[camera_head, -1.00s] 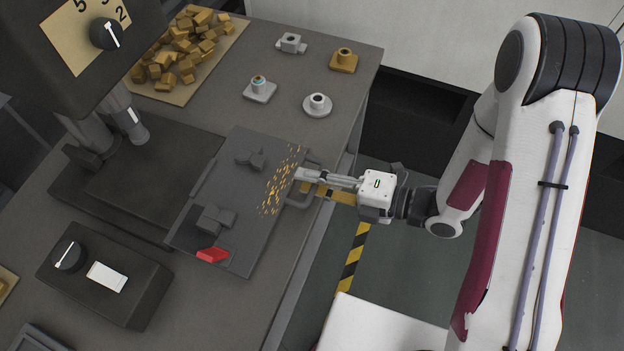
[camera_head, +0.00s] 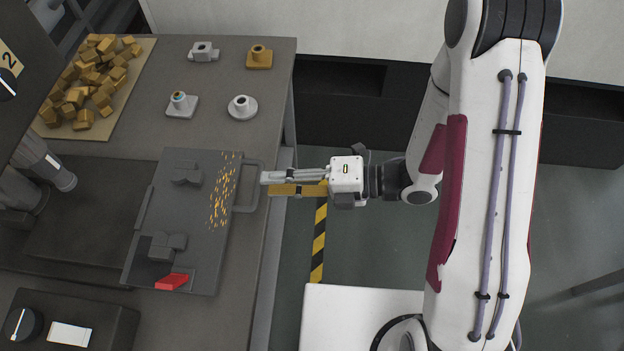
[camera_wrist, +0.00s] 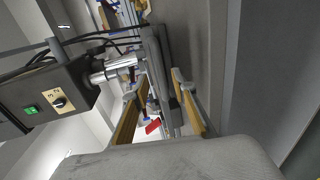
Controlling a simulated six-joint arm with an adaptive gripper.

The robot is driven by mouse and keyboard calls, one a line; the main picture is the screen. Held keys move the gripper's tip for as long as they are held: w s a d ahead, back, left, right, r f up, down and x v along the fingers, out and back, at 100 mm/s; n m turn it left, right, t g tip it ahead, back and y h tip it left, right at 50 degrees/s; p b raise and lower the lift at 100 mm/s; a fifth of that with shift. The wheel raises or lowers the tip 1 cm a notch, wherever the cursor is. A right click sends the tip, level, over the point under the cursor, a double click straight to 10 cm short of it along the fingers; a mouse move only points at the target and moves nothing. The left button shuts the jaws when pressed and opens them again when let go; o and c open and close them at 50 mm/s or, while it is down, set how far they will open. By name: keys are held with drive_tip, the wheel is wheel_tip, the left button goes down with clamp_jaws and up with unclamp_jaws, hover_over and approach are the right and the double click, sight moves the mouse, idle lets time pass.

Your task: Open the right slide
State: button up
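A flat grey slide plate (camera_head: 190,235) lies on the bench, with two dark grey blocks, a red piece (camera_head: 172,282) and scattered brass-coloured chips on it. A grey loop handle (camera_head: 250,163) sticks out from its right edge. My gripper (camera_head: 266,184) points left from the right side, its fingertips at the handle's outer bar. In the wrist view my two brass-coloured fingers (camera_wrist: 156,88) are spread apart, with grey parts seen between them. Whether they touch the handle I cannot tell. The red piece also shows in the wrist view (camera_wrist: 153,126). Only one handled slide is visible.
A dark machine with a dial (camera_head: 8,85) stands at the left. A control box (camera_head: 65,325) sits at the lower left. A board of brass-coloured cubes (camera_head: 125,110) and several small fittings lie at the back. Free floor (camera_head: 380,250) lies right of the bench.

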drive_tip(key=v, duration=0.6)
drive_tip(key=shift+d, duration=0.35)
drive_tip(key=shift+r, duration=0.1)
idle(0.6)
